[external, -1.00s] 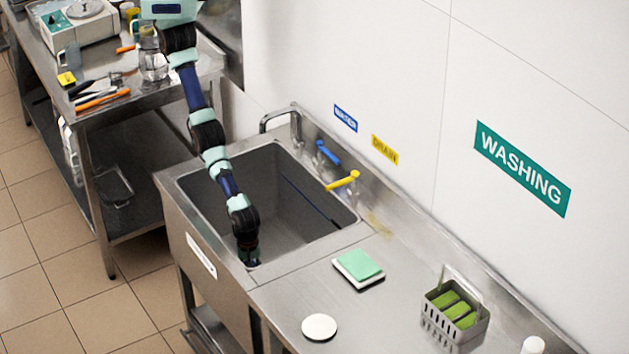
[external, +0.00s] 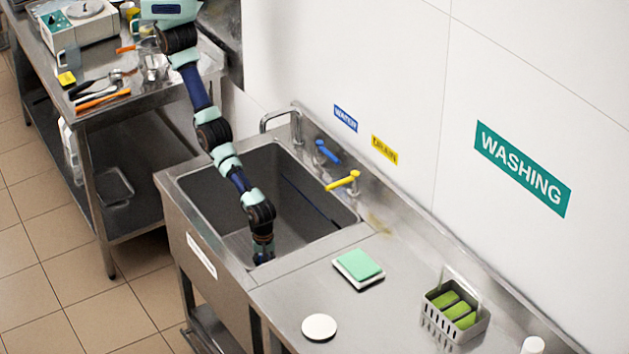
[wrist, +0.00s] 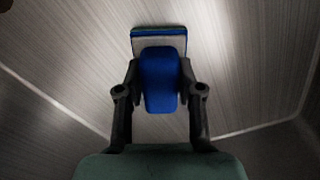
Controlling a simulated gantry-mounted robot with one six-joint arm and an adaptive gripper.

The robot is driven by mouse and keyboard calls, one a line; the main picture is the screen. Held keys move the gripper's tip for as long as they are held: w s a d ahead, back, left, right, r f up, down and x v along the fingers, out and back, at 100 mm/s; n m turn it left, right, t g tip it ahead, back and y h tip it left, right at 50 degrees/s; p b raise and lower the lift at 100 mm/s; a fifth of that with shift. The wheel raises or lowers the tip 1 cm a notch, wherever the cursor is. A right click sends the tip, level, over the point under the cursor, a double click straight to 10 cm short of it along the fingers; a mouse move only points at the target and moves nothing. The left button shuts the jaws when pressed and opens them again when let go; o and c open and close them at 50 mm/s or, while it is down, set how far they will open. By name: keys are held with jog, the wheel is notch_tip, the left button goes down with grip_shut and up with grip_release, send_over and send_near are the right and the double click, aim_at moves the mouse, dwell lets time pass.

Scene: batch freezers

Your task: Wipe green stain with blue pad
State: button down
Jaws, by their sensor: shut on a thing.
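My gripper (wrist: 160,92) is shut on a blue pad (wrist: 160,68), with one finger on each side of it in the wrist view. A pale grey layer and a thin greenish edge show at the pad's far end. My gripper (external: 262,258) is low inside the sink (external: 285,200), near its front wall in the external view, where the pad cannot be made out. The pad is over or against the bare metal of the sink. I cannot tell whether it touches. No green stain shows clearly; it may be hidden under the pad.
The sink walls stand close around my arm. A faucet (external: 296,122), blue handle (external: 327,152) and yellow handle (external: 345,182) are at the back. On the counter are a green pad (external: 358,265), a white disc (external: 319,327) and a basket of green sponges (external: 455,312).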

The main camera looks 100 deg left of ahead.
jog(key=shift+w+a, duration=0.7)
notch_tip(320, 180, up, 6)
jog(key=p, duration=0.5)
jog(key=shift+p, duration=0.4)
notch_tip(320, 180, up, 3)
jog(key=p, duration=0.3)
jog(key=shift+r, duration=0.15)
